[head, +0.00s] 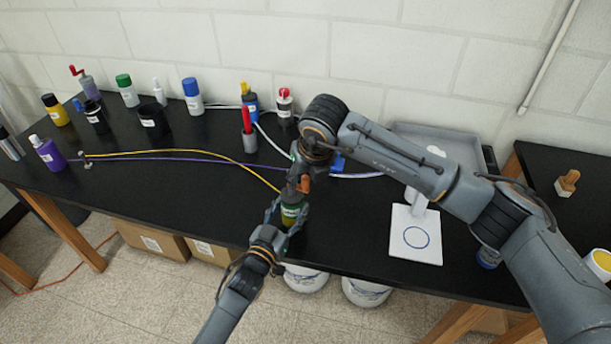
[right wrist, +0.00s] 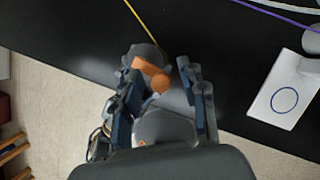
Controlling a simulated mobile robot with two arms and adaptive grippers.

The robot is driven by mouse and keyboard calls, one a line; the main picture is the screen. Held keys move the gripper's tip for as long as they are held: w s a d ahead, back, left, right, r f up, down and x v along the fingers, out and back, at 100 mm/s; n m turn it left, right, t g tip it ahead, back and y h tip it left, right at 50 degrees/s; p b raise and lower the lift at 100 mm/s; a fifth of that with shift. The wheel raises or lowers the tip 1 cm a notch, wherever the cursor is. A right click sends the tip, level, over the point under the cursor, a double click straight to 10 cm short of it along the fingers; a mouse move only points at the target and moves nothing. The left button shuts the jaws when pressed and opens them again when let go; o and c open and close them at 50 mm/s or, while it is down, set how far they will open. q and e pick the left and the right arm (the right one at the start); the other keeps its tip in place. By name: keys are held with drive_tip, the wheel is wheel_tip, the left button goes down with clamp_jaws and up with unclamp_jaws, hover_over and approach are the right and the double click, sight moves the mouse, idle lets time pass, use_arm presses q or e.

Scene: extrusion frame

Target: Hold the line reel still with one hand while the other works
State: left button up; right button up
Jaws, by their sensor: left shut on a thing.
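The line reel (head: 291,211) has a green body and an orange crank handle (head: 305,184). It stands upright near the table's front edge. A yellow line (head: 215,154) runs from near its top to the left. My left gripper (head: 286,217) is shut around the reel's body. My right gripper (head: 308,172) is just above the reel. In the right wrist view, its fingers (right wrist: 160,88) are apart, and the orange handle (right wrist: 150,72) shows between them, closer to the left finger. Contact with the handle cannot be told. The reel's lower body is mostly hidden in that view.
The black table (head: 350,232) carries several bottles along the back. A purple bottle (head: 48,153) stands at the left. A red-handled tool (head: 248,140) stands mid-table. A white plate with a blue circle (head: 415,236) lies right of the reel, and a grey tray (head: 405,130) is behind.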

clamp_jaws()
drive_tip(key=shift+w+d+n, duration=0.1)
drive_tip(key=shift+n, duration=0.2)
drive_tip(key=shift+w+d+n+g+y, duration=0.1)
drive_tip(key=shift+w+n+g+y, duration=0.25)
drive_tip(key=shift+n, duration=0.85)
drive_tip(key=shift+w+a+n+g+y, duration=0.1)
drive_tip(key=shift+w+n+g+y, duration=0.25)
drive_tip(key=shift+n, duration=0.85)
drive_tip(key=shift+w+d+n+g+y, duration=0.15)
drive_tip(key=shift+w+n+y, duration=0.3)
drive_tip(key=shift+n, duration=0.75)
drive_tip(key=shift+o, duration=0.5)
unclamp_jaws()
